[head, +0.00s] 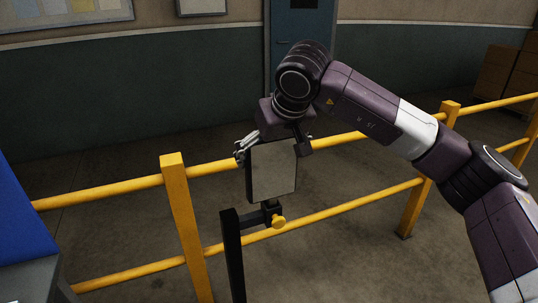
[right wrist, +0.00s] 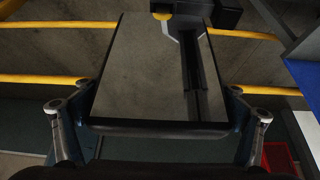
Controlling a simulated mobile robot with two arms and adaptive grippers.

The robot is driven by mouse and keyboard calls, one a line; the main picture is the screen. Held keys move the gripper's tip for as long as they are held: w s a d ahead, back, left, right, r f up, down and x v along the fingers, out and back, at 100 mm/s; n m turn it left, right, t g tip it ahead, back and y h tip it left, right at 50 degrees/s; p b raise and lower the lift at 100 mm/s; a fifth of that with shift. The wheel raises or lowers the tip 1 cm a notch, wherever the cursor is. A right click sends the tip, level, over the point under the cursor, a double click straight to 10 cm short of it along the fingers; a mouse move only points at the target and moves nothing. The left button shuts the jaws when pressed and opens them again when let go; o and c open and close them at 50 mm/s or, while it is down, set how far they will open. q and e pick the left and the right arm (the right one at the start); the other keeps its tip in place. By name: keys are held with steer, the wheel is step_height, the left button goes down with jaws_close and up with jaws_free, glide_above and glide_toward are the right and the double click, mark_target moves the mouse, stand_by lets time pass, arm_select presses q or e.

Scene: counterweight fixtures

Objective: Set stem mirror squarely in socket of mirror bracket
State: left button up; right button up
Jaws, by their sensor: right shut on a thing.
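The stem mirror (head: 273,172) is a grey rectangular plate with a dark frame, held nearly upright above the mirror bracket. My right gripper (head: 271,148) is shut on its upper part from above, one finger at each side edge. The mirror's lower edge is just above the bracket's arm; I cannot tell whether the stem is in the socket. In the right wrist view the mirror (right wrist: 140,70) fills the middle, with the bracket head (right wrist: 215,12) beyond its far edge. My left gripper is out of view.
A yellow railing (head: 181,215) runs behind and beside the bracket. A blue panel (head: 22,225) stands at the left edge. Cardboard boxes (head: 497,75) are far back at the right. The floor beyond the railing is clear.

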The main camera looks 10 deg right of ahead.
steer(key=shift+f, duration=0.15)
steer(key=o, duration=1.3)
steer(key=shift+c, duration=0.2)
steer(key=v, duration=1.2)
